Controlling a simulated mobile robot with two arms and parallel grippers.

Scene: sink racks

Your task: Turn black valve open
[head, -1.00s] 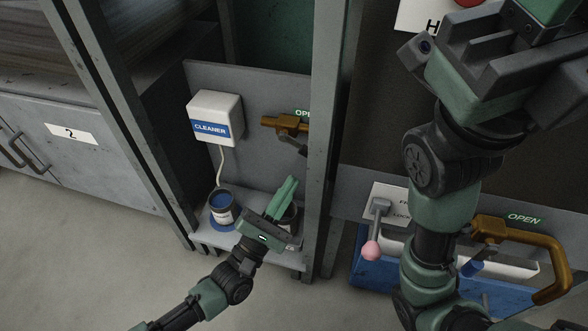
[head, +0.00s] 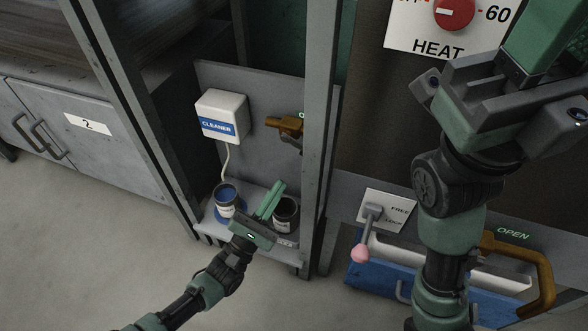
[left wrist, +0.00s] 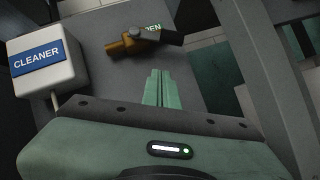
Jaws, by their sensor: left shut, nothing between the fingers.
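The valve is on the grey back panel inside the open bay. In the head view its brass-coloured part (head: 287,124) shows left of the post, which covers part of it. In the left wrist view the valve's black part (left wrist: 165,37) points right from the brass-coloured part (left wrist: 125,46) and partly covers a green OPEN label (left wrist: 153,28). My left gripper (head: 271,199) is shut and empty, below the valve and apart from it. In the left wrist view its fingertips (left wrist: 157,74) point up towards the valve. My right gripper (head: 545,40) is at the upper right; its fingertips are out of frame.
A white CLEANER box (head: 221,117) hangs left of the valve. A blue-topped can (head: 226,197) and a dark can (head: 286,212) stand on the low shelf near my left gripper. A metal post (head: 321,150) borders the bay. A pink-knobbed lever (head: 360,253) and brass handle (head: 535,262) are right.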

